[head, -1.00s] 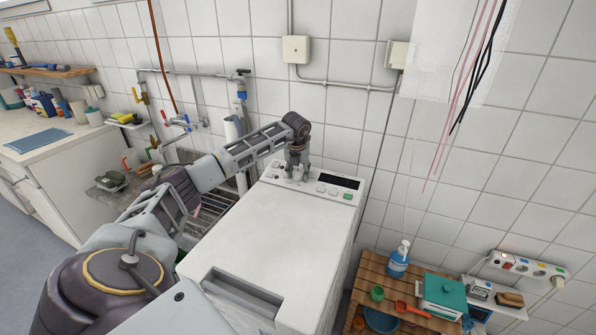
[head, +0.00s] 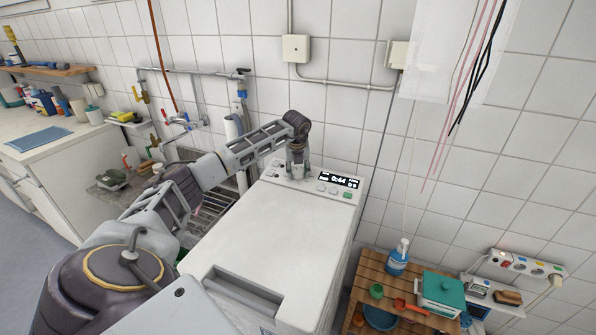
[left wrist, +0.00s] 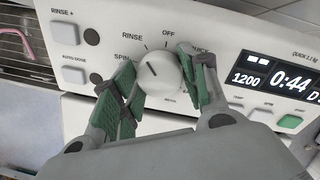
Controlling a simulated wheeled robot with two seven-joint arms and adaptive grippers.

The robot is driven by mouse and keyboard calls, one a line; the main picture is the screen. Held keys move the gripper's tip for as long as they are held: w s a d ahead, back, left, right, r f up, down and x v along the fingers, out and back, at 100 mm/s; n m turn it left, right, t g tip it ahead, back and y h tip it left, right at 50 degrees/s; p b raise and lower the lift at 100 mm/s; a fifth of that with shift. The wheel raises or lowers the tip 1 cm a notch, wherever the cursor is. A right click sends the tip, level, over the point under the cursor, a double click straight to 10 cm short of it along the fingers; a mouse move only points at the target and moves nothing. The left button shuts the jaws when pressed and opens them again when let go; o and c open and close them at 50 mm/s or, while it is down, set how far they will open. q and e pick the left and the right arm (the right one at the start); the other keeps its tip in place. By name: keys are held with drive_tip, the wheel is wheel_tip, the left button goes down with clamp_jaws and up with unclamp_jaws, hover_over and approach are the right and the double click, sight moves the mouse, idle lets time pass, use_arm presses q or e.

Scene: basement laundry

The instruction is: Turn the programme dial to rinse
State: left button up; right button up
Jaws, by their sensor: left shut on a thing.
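The programme dial (left wrist: 153,82) is a round white knob on the washing machine's (head: 265,235) sloped panel. In the left wrist view its dark pointer line slants up and left, roughly towards the RINSE label (left wrist: 131,37), with OFF at the top, SPIN lower left and QUICK to the right. My left gripper (left wrist: 157,88) is shut on the dial, one green-padded finger on each side; it also shows at the panel in the head view (head: 297,174). The display (left wrist: 282,78) is lit and reads 1200 and 0:44. My right gripper is not in view.
A green-marked button (left wrist: 290,121) and smaller buttons sit right of the dial. RINSE + and AUTO DOSE buttons (left wrist: 72,62) sit left. A wooden shelf (head: 368,270) with a blue bottle (head: 398,262) stands right of the machine; pipes and taps are behind left.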

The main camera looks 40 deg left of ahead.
use_arm(q)
drive_tip(key=o, duration=1)
drive_tip(key=shift+o, duration=0.2)
drive_tip(key=v, duration=1.2)
